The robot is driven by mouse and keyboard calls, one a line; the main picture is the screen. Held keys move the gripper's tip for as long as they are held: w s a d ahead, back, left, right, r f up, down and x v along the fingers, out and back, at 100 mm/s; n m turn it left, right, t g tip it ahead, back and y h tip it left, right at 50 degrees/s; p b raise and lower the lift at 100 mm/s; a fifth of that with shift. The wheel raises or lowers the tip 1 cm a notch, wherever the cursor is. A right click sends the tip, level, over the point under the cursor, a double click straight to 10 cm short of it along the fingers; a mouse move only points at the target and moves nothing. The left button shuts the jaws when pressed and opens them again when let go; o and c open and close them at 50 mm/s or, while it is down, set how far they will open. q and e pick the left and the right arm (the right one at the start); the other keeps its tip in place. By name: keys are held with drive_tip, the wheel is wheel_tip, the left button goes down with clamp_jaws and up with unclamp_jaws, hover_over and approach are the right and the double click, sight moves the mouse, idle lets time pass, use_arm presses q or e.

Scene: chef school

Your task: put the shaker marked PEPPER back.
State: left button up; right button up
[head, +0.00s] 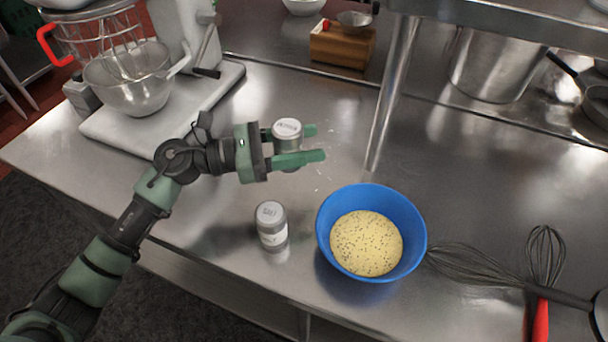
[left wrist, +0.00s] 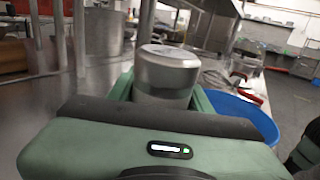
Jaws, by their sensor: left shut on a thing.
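My left gripper (head: 300,144) is shut on a metal-topped shaker (head: 287,129), with one finger on each side of it. The shaker is upright; its lid carries dark lettering too small to read for certain. I cannot tell whether its base touches the counter. It also shows in the left wrist view (left wrist: 166,72), between the fingers. A second, similar shaker (head: 271,226) with a pale label stands upright on the steel counter, nearer the front edge and left of the blue bowl (head: 418,238). My right gripper is not in view.
The blue bowl holds a yellow mixture with dark specks. Two whisks (head: 475,262) lie to its right. A stand mixer (head: 130,80) stands at the left and a wooden block (head: 341,48) at the back. A steel shelf post (head: 391,95) rises close to the right of the gripper.

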use_arm(q)
wheel_tip(320, 180, down, 5)
wheel_tip(320, 180, down, 5)
drive_tip(key=shift+r+p, duration=0.2)
drive_tip(key=shift+p, duration=0.1)
drive_tip(key=shift+f, duration=0.1)
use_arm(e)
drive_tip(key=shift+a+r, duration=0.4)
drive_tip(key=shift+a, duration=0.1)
use_arm(q)
drive_tip(key=shift+f, duration=0.1)
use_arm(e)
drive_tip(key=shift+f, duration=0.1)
use_arm(q)
drive_tip(key=shift+f, duration=0.1)
drive_tip(key=o, duration=1.5)
drive_tip(key=shift+o, duration=0.2)
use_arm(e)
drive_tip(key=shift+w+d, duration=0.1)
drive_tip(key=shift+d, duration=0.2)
